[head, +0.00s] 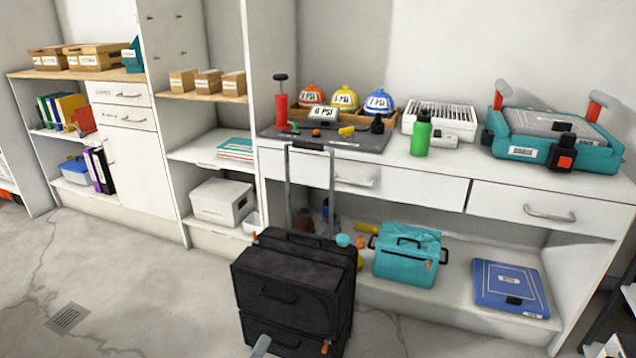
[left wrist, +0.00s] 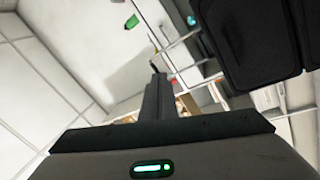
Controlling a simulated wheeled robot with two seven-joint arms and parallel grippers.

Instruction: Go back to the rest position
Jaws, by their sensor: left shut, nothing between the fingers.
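My left gripper (head: 262,346) shows only as a grey tip at the bottom edge of the head view, in front of the black suitcase (head: 290,285). In the left wrist view its fingers (left wrist: 157,85) are together with nothing between them. The suitcase stands upright on the floor with its handle pulled up, and it also shows in the left wrist view (left wrist: 250,40) at the upper right. My right gripper is not in view.
A white shelf unit with a counter (head: 430,168) runs along the wall. A green bottle (head: 421,135) and teal case (head: 556,140) stand on it. A teal bag (head: 408,256) and blue case (head: 510,288) lie on the low shelf. The floor (head: 130,265) at left is clear.

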